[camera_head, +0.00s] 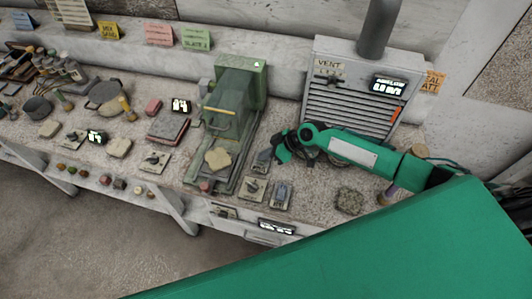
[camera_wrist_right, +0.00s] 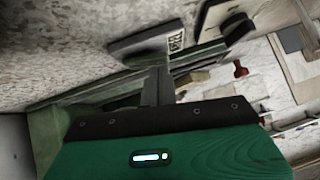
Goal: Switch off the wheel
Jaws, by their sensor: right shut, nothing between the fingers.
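A green machine (camera_head: 232,110) stands mid-bench in the head view; I cannot tell for sure whether it is the wheel. Two small switch plates lie at the bench's front edge beside it: a pale one with a dark knob (camera_head: 254,188) and a grey one (camera_head: 281,195). My right gripper (camera_head: 264,160) is shut and empty above the bench, right of the machine and behind these plates. In the right wrist view its closed fingers (camera_wrist_right: 159,86) point towards a flat plate with a blurred label (camera_wrist_right: 150,36). My left gripper is out of view.
A grey vent box (camera_head: 350,88) with a pipe stands behind my right arm. A rough grey piece (camera_head: 349,201) lies at the right front edge.

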